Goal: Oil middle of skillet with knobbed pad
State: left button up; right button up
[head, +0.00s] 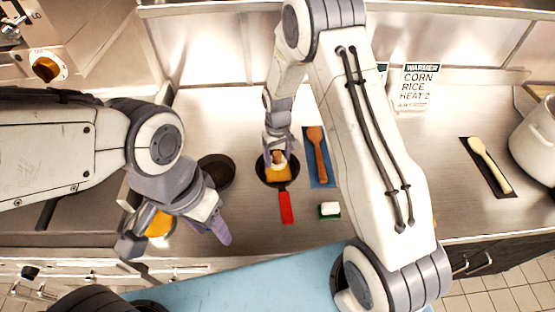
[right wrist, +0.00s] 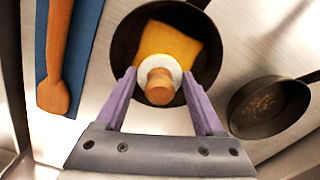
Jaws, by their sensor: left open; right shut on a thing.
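The skillet (head: 262,180) is a dark round pan with a red handle (head: 286,207) pointing toward me; it also fills the upper middle of the right wrist view (right wrist: 122,50). The knobbed pad, with a wooden knob (right wrist: 160,85) on a white disc, is over the skillet. A yellow square piece (right wrist: 168,45) shows under the disc, inside the skillet's rim. My right gripper (head: 278,155) is shut on the knob, its purple fingers on either side. Whether the yellow piece touches the pan floor is hidden. My left gripper (head: 221,226) is open and empty, left of the skillet.
A second dark pan (head: 216,172) stands left of the skillet. A wooden spatula (head: 319,150) lies on a blue mat to the right. A small white block (head: 330,208) on green sits nearby. An orange round thing (head: 158,222) is partly behind my left arm. A pot (head: 535,140) stands far right.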

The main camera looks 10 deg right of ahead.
jog(key=shift+s+r+p, duration=0.15)
jog(key=shift+r+p, duration=0.15)
jog(key=shift+r, duration=0.55)
jog(key=shift+w+r+p, duration=0.25)
jog(key=shift+r+p, duration=0.3)
jog(key=shift+r, duration=0.05)
jog(key=shift+s+r+p, duration=0.1)
jog(key=shift+r+p, duration=0.2)
jog(key=shift+r, duration=0.15)
jog(key=shift+r+p, duration=0.95)
jog(key=shift+r, duration=0.35)
